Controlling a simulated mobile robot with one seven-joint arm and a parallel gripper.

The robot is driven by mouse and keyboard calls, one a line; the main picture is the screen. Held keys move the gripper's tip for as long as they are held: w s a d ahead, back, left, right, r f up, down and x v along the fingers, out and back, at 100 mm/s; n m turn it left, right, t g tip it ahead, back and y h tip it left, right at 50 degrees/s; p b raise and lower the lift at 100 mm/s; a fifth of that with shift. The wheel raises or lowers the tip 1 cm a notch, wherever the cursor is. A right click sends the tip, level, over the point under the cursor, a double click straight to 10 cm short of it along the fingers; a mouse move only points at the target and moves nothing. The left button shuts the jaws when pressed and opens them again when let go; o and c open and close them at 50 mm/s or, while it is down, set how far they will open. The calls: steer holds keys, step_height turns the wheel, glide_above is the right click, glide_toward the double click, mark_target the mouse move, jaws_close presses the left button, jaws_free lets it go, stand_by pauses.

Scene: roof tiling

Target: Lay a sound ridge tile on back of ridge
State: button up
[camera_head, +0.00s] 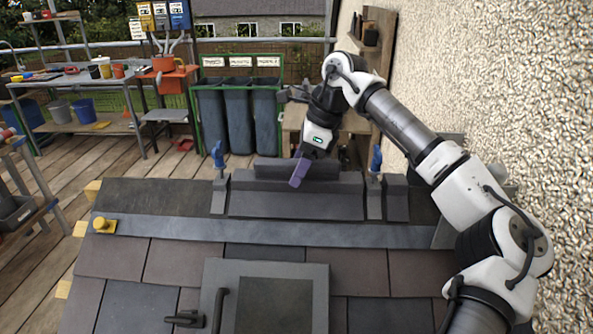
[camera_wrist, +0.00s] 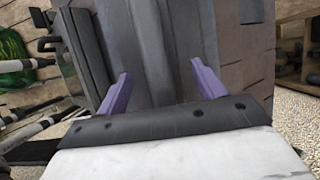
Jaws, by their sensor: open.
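My gripper (camera_head: 299,170) is over the ridge at the far side of the roof, with its purple fingers pointing down. In the wrist view the two fingers (camera_wrist: 162,88) stand apart with nothing gripped between them. A grey ridge tile (camera_head: 250,203) lies along the ridge under and in front of the fingers; a grey ridged surface (camera_wrist: 155,50) fills the wrist view beyond them. A darker raised piece (camera_head: 275,170) shows at the ridge crest behind the fingers. I cannot tell whether the fingers touch the tile.
Blue-handled clamps stand at the left (camera_head: 218,158) and right (camera_head: 376,160) of the ridge tile. Another grey tile piece (camera_head: 396,198) is beside the right clamp. A roof window (camera_head: 265,300) is in front. The rough wall (camera_head: 500,80) is close on the right.

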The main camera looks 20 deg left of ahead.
steer(key=v, duration=1)
steer(key=shift+s+r+b, duration=0.1)
steer(key=shift+b, duration=0.25)
